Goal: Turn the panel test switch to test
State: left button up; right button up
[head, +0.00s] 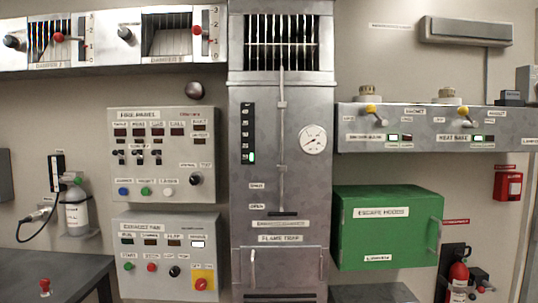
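The fire panel (161,122) is a pale grey box on the wall, left of centre in the head view. A black rotary knob (196,179) sits at its lower right, with small labels above it to the left and right. The label text is too small to read surely, and I cannot tell which way the knob points. Blue, green and white buttons (146,191) lie in a row to the left of the knob. Several small toggle switches (139,154) sit above, under dark indicator windows. Neither of my grippers shows in this view.
The exhaust fan panel (168,240) hangs just below, with its own black knob (174,271) and a red knob on a yellow plate (204,279). The metal flame trap column (281,160) stands close on the right. A dark table (75,268) is at lower left.

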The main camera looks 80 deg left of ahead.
aim_at(195, 179)
jog(key=u, duration=3.2)
